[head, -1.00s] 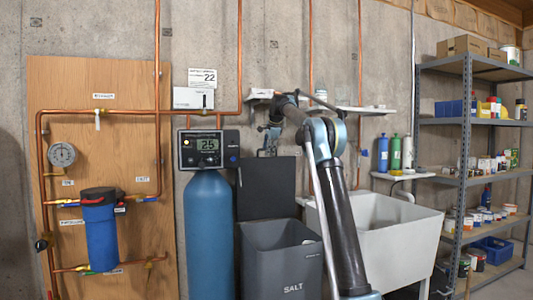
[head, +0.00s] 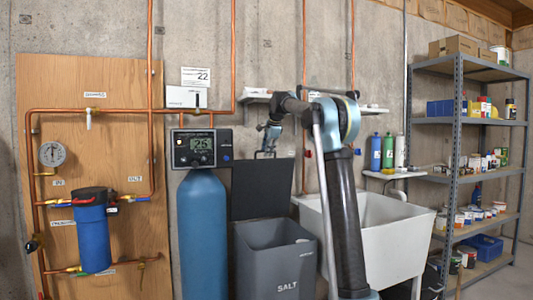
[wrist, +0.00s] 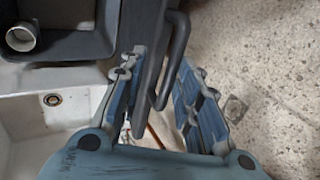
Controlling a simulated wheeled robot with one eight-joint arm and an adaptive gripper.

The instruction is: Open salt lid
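The salt bin (head: 277,262) is a grey open-topped tub marked SALT, standing between the blue tank and the sink. Its dark lid (head: 258,188) stands upright at the back of the bin, so the bin's mouth is uncovered. My gripper (head: 268,150) is at the lid's top edge in the head view, small and partly behind my arm. In the wrist view my gripper (wrist: 163,105) is open, with the lid's dark edge and looped handle (wrist: 178,60) between its fingers. The handle is apart from the right finger; contact with the left finger is unclear. A white tube stands inside the bin.
The blue tank (head: 203,240) with its display head stands close left of the bin. A white sink (head: 385,245) stands close right. Copper pipes (head: 234,60) and a small wall shelf (head: 372,110) are behind. A metal rack (head: 455,150) is at the right.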

